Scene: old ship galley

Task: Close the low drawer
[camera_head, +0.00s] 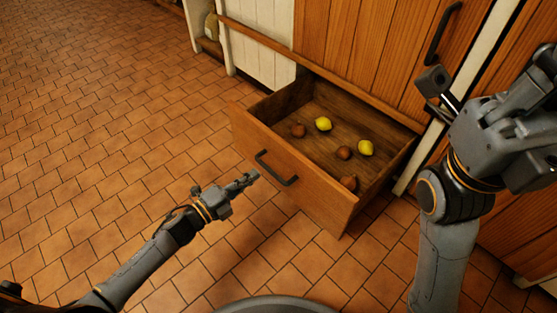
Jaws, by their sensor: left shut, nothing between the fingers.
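The low drawer (283,179) is wooden and stands pulled well out from the cabinet near the floor. Its dark handle (275,168) is on the front panel. Several round brown and yellow items lie inside, among them a yellow one (323,124) and a brown one (348,183).
The wooden cabinet (362,45) with a dark upright handle (442,33) stands behind the drawer. White posts frame it. The tiled floor (110,120) is clear to the left. My round base shows at the bottom.

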